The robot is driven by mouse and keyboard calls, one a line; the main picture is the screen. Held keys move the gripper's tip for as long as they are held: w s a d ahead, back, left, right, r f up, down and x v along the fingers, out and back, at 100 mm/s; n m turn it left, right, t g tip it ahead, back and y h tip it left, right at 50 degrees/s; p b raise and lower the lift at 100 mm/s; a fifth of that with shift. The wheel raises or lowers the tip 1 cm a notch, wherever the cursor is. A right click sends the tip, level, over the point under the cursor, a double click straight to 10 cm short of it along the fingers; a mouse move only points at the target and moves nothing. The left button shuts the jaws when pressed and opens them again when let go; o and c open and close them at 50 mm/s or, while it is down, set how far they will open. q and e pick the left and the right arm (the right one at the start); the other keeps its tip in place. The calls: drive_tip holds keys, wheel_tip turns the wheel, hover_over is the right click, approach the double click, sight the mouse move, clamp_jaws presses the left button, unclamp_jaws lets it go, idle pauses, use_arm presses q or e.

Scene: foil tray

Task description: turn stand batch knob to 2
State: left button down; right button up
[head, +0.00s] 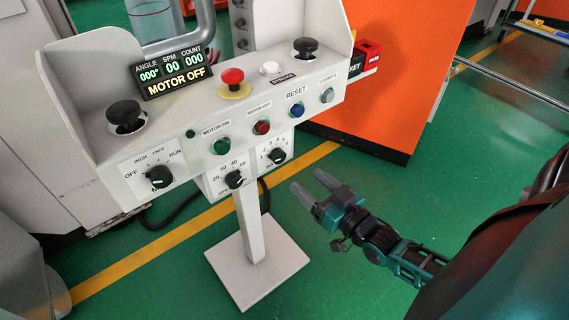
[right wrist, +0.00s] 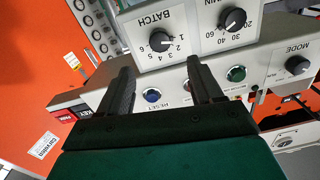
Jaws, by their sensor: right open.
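The batch knob (head: 277,155) is a black dial on a white plate at the lower right of the control stand. In the right wrist view the batch knob (right wrist: 160,41) shows close up, upside down, with numbers up to 6. Its white mark seems to face the low numbers; I cannot tell exactly which one. My right gripper (head: 309,181) is open and empty, below and right of the knob and apart from it. In the right wrist view its two fingers (right wrist: 158,70) point toward the panel with the knob beyond them. My left gripper is not in view.
The SPM knob (head: 235,179) sits left of the batch knob, and the mode knob (head: 159,176) farther left. Several push buttons and a red emergency stop (head: 232,77) are above. An orange cabinet (head: 405,60) stands behind. Green floor right of the stand is clear.

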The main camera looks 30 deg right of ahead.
sight(281, 159)
drive_tip(key=w, duration=0.3)
drive_tip(key=w+b, duration=0.1)
drive_tip(key=w, duration=0.1)
drive_tip(key=w+a+b, duration=0.1)
drive_tip(key=w, duration=0.2)
drive_tip(key=shift+w+f, duration=0.1)
drive_tip(key=shift+w, duration=0.55)
drive_tip(key=shift+c, duration=0.8)
drive_tip(key=c, duration=0.9)
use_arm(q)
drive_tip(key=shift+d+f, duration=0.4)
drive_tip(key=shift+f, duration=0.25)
